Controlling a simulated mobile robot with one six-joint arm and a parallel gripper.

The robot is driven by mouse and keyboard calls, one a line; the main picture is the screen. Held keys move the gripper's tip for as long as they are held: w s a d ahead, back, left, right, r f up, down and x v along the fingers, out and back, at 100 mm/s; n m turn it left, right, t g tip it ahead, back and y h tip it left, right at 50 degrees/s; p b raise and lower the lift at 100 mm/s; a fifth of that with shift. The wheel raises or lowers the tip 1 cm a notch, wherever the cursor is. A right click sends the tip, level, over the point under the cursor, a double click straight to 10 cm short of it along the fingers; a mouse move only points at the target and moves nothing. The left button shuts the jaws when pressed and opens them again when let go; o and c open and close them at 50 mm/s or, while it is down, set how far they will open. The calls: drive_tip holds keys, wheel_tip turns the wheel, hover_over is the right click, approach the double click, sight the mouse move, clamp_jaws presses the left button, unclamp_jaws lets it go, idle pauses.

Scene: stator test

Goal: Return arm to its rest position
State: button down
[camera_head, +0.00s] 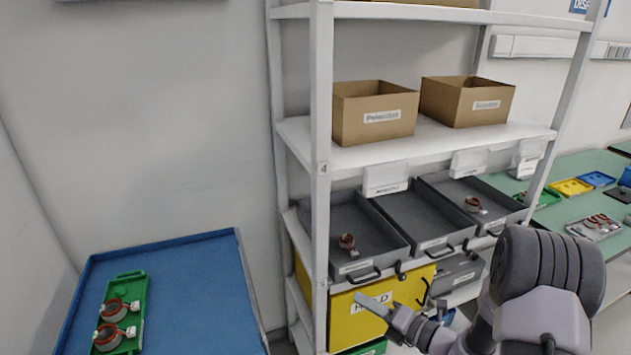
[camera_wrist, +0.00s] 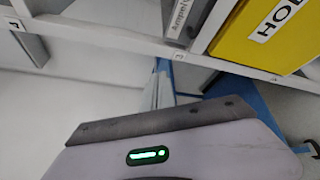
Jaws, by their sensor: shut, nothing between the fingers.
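My arm comes in from the lower right of the head view, bent in front of the shelf. My gripper (camera_head: 378,306) is shut and empty, pointing left in front of the yellow bin (camera_head: 352,320) on the lower shelf. In the wrist view the grey edge of my gripper's body and a green light show at the bottom. The yellow bin (camera_wrist: 265,30) also shows there at the upper right, tilted. No object is held.
A white shelf rack (camera_head: 320,180) carries cardboard boxes (camera_head: 375,125) and grey trays (camera_head: 355,228); two trays hold a stator each. A blue table (camera_head: 205,290) at left bears a green tray (camera_head: 128,288) with stators. Green benches stand at far right.

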drive_tip(key=s+a+r+n+g+h, duration=0.1)
drive_tip(key=s+a+r+n+g, duration=0.4)
drive_tip(key=s+r+n, duration=0.35)
drive_tip(key=s+a+r+n+g, duration=0.4)
drive_tip(key=s+a+r+n, duration=0.2)
drive_tip(key=s+n, duration=0.5)
drive_tip(key=s+d+r+n+t+h, duration=0.3)
drive_tip(key=s+d+n+h, duration=0.5)
drive_tip(key=n, duration=0.8)
drive_tip(key=shift+s+d+r+h, duration=0.4)
drive_tip(key=shift+s+d+r, duration=0.15)
drive_tip(key=shift+s+d, duration=0.15)
